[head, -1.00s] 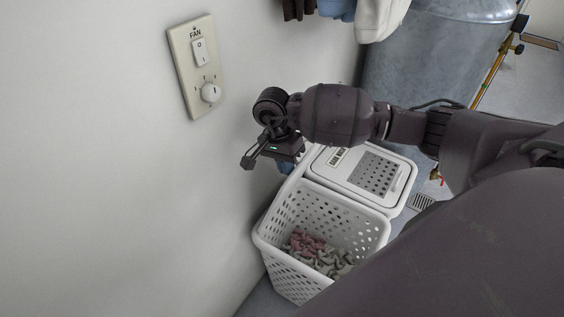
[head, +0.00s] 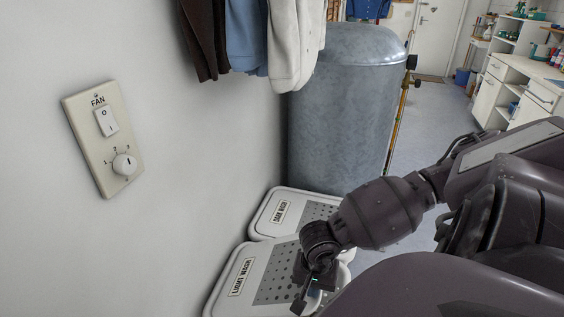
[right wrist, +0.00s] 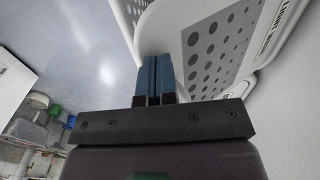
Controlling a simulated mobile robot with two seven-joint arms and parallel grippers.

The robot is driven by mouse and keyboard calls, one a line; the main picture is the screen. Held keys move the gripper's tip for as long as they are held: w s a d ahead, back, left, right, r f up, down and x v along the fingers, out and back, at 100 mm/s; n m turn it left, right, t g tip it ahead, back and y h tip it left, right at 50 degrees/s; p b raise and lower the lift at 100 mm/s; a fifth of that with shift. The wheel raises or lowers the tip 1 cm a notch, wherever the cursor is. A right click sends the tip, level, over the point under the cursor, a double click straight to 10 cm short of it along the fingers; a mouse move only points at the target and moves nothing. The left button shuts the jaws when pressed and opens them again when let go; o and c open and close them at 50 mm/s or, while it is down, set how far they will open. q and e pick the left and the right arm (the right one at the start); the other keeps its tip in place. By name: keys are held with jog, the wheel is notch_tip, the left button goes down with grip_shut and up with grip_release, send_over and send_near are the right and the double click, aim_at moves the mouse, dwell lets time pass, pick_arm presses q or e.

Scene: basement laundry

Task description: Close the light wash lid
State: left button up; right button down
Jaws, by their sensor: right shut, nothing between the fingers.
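The light wash lid (head: 262,262) is white with a grey perforated panel and a "LIGHT WASH" label. In the head view it lies across the top of the near hamper, and no clothes show. Whether it sits fully flush I cannot tell. My right gripper (head: 306,298) is shut and empty at the lid's right part, overlapping it in the picture; contact is unclear. In the right wrist view the blue fingers (right wrist: 153,78) are together beside the lid's perforated panel (right wrist: 222,45). My left gripper is out of view.
The closed dark wash lid (head: 272,212) is just behind. A large grey metal tank (head: 340,120) stands beyond it. Clothes (head: 260,40) hang above by the wall, which carries a fan switch plate (head: 105,138). Clear floor (head: 425,115) lies to the right.

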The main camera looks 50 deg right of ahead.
pick_arm(q)
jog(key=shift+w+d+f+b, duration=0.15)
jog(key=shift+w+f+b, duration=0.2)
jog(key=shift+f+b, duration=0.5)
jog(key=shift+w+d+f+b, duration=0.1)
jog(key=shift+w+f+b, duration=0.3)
jog(key=shift+b, duration=0.8)
pick_arm(e)
jog(key=s+d+f, duration=0.1)
jog(key=s+f, duration=0.2)
jog(key=f, duration=0.5)
jog(key=s+d+f, duration=0.2)
jog(key=s+f, duration=0.1)
jog(key=f, duration=0.5)
jog(key=shift+s+f, duration=0.15)
pick_arm(q)
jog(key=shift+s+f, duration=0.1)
jog(key=p, duration=0.1)
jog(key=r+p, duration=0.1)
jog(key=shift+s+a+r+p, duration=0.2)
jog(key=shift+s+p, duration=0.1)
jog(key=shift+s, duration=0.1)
pick_arm(e)
notch_tip(320, 180, up, 11)
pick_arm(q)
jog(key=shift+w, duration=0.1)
